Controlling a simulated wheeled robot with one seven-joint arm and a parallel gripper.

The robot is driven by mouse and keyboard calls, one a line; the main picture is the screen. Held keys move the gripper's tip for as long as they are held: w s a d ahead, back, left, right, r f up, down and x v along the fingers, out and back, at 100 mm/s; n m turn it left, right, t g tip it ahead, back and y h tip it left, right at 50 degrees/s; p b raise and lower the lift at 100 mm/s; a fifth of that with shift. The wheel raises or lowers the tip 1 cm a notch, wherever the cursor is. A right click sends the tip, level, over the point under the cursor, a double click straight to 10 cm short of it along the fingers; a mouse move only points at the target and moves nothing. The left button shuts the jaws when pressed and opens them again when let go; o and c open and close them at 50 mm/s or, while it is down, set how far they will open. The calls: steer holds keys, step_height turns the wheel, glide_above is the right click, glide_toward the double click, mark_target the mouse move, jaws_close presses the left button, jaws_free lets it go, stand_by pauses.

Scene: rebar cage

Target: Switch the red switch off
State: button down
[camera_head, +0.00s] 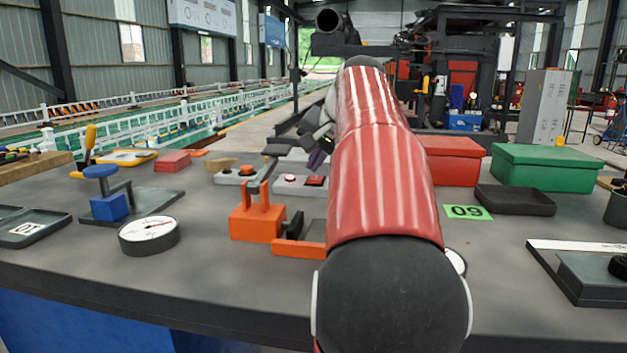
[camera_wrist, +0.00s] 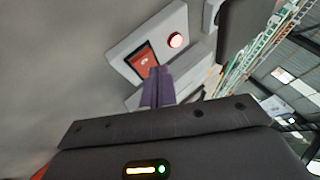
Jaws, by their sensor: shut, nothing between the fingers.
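The red switch (camera_head: 316,181) is a red rocker in a dark frame on a light grey box (camera_head: 299,189), on the table in the middle of the head view. In the wrist view the red switch (camera_wrist: 143,60) shows up close, beside a round red lamp (camera_wrist: 176,40) that looks lit. My gripper (camera_head: 318,159) is shut and empty, with its purple fingertips just behind and above the switch in the head view. In the wrist view the fingertips (camera_wrist: 158,73) appear at the lower edge of the switch. I cannot tell whether they touch it.
A second grey box with an orange button (camera_head: 247,170) stands to the left. An orange fixture (camera_head: 258,218) stands in front. A red box (camera_head: 452,160), a green box (camera_head: 541,167) and a dark tray (camera_head: 515,200) are on the right. My arm hides part of the table.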

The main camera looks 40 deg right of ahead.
mark_target(317, 179)
steer(key=shift+f, duration=0.1)
stand_by(0.3)
steer(key=shift+f, duration=0.3)
steer(key=shift+a+f+b, duration=0.1)
steer(key=shift+f+b, duration=0.25)
steer(key=shift+b, duration=0.15)
stand_by(0.4)
steer(key=shift+r, duration=0.1)
steer(key=shift+r+p, duration=0.7)
steer(key=shift+p, duration=0.2)
steer(key=r+p, duration=0.1)
steer(key=r, duration=0.1)
steer(key=shift+w+d+r+p, duration=0.1)
steer(key=shift+d+r+p, duration=0.1)
steer(key=shift+r+p, duration=0.15)
steer(key=shift+w+d+r, duration=0.1)
steer(key=shift+d+r, duration=0.05)
steer(key=shift+r, duration=0.95)
